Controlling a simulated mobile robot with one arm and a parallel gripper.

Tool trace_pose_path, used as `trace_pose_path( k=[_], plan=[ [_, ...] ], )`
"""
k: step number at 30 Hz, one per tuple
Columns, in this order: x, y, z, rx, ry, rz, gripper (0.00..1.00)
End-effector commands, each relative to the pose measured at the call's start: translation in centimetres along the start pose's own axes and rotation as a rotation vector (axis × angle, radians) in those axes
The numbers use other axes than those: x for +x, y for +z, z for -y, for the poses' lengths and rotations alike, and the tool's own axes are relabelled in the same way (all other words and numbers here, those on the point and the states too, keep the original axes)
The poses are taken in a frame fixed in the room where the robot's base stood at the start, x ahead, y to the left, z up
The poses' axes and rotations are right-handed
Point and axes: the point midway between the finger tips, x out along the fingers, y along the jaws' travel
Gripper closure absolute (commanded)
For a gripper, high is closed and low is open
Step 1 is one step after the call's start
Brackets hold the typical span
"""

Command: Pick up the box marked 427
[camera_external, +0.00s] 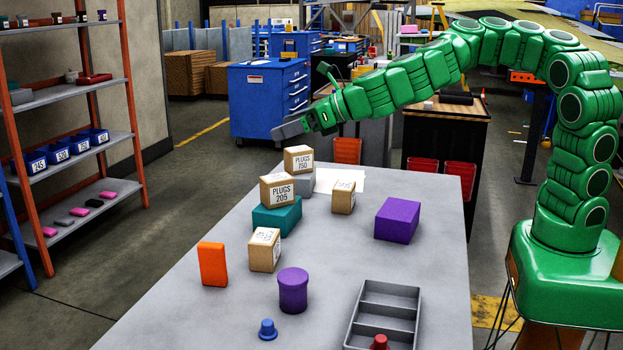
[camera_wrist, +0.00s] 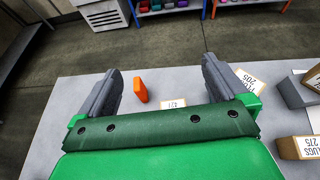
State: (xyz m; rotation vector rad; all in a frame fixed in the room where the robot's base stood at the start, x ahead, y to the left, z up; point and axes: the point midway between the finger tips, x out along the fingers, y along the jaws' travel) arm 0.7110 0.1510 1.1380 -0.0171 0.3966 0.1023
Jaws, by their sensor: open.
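A small tan box (camera_external: 264,250) stands on the grey table beside an orange block, its label too turned to read in the external view. In the wrist view a tan box with a white label (camera_wrist: 173,104), reading like 427, shows beside the orange block, mostly hidden behind my gripper's green mount. My gripper (camera_external: 290,130) is high over the far left edge of the table, apart from the boxes. In the wrist view my gripper (camera_wrist: 160,68) has its two grey fingers wide apart with nothing between them.
The PLUGS 205 box (camera_external: 277,191) sits on a teal block (camera_external: 277,216). Near it are the PLUGS 750 box (camera_external: 298,159) and another tan box (camera_external: 343,197). An orange block (camera_external: 212,264), purple cylinder (camera_external: 293,290), purple block (camera_external: 397,220) and grey tray (camera_external: 419,310) stand around.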

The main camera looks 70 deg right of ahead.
Motion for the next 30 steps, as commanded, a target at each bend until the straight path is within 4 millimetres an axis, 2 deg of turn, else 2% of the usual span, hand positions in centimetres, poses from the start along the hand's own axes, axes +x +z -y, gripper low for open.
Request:
trace_pose_path(
  k=[12, 30],
  plan=[
    [2.2, -5.4, 0.0, -0.007, 0.005, -0.002, 0.0],
    [7.5, -18.0, 0.1, -0.007, 0.002, -0.001, 0.0]
  ],
)
